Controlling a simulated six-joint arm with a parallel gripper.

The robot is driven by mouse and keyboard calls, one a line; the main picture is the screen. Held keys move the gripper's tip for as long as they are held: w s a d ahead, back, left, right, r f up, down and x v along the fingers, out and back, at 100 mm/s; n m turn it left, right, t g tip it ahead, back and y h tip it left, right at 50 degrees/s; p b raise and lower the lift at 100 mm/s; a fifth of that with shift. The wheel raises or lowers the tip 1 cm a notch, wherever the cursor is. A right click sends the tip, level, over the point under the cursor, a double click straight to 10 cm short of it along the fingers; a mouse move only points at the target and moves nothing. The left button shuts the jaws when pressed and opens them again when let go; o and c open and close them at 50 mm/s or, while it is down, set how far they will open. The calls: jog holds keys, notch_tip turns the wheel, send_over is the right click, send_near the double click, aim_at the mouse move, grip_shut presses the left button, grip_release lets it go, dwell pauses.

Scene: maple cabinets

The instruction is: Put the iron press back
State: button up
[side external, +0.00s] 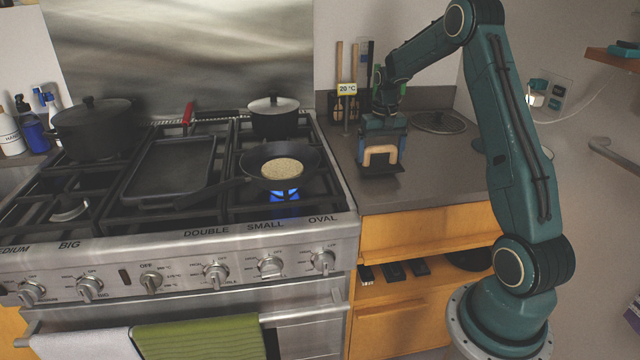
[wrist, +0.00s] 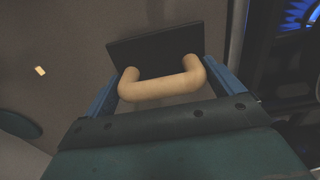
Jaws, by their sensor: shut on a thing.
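The iron press has a dark flat rectangular plate and a light wooden handle. In the side view the iron press (side external: 381,155) is at the grey counter right of the stove, with my gripper (side external: 381,150) directly above it. In the wrist view the wooden handle of the iron press (wrist: 162,86) lies between the two blue fingers of my gripper (wrist: 162,90), and the dark plate shows beyond it. My gripper is shut on the handle. I cannot tell whether the plate touches the counter or hangs just above it.
A pan with a pale round food (side external: 283,169) sits over a lit blue burner (side external: 285,195) left of the counter. A utensil holder (side external: 345,105) with a 20 °C display stands behind my gripper. A round dark lid (side external: 438,122) lies at the back right. The counter front is clear.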

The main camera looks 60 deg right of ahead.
jog(key=shift+f, duration=1)
jog(key=shift+f, duration=0.15)
jog(key=o, duration=1)
jog(key=shift+o, duration=0.2)
notch_tip(320, 180, up, 12)
jog(key=shift+f, duration=0.15)
jog(key=shift+r, duration=0.3)
